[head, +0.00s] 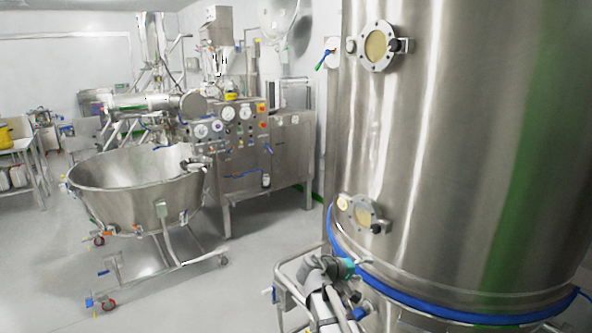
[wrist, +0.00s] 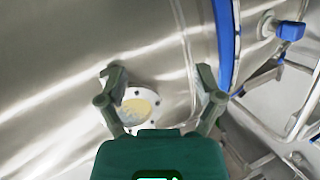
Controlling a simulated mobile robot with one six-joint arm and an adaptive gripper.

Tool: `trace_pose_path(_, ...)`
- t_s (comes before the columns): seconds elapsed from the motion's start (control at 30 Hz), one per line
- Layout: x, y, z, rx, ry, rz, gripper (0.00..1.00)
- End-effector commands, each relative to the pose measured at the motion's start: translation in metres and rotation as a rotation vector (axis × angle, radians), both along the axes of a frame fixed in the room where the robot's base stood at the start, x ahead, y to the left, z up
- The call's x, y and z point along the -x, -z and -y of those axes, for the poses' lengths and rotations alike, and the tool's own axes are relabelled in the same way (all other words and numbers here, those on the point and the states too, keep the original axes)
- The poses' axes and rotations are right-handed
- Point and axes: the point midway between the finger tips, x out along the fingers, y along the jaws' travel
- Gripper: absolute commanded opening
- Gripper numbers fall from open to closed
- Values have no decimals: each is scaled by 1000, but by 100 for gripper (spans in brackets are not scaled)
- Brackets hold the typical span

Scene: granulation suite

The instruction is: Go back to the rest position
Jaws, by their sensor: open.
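My gripper (wrist: 160,76) is dark green, and its two fingers stand wide apart with nothing between them in the wrist view. It points at the curved steel wall of a large vessel (head: 455,150). A round flanged sight glass (wrist: 139,106) with a yellowish pane shows beyond and between the fingers; contact cannot be told. In the head view, a grey and teal part at the bottom centre looks like the end of my arm, close to the vessel's blue band (head: 450,306). No marker of a rest position shows.
The vessel fills the right side. Its upper sight glass (head: 379,46) and lower one (head: 360,213) stick out. A wheeled steel bowl (head: 130,190) stands at left, before a steel control cabinet (head: 280,150). Metal tube framing (wrist: 285,110) lies beside the gripper.

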Motion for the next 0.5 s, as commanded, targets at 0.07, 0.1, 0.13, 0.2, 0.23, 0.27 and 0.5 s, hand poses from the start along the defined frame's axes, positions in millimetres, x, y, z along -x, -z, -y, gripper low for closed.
trace_pose_path(0.07, 20, 19, 10, -91, 34, -33, 85)
trace_pose_path(0.1, 27, 27, 13, -137, 47, -48, 85)
trace_pose_path(0.13, 33, 34, 14, -172, 57, -61, 85)
trace_pose_path(0.2, 47, 48, 18, -252, 82, -89, 85)
trace_pose_path(0.23, 53, 55, 18, -288, 92, -100, 85)
trace_pose_path(0.27, 59, 60, 19, -324, 102, -113, 85)
trace_pose_path(0.5, 108, 101, 14, -605, 168, -207, 85)
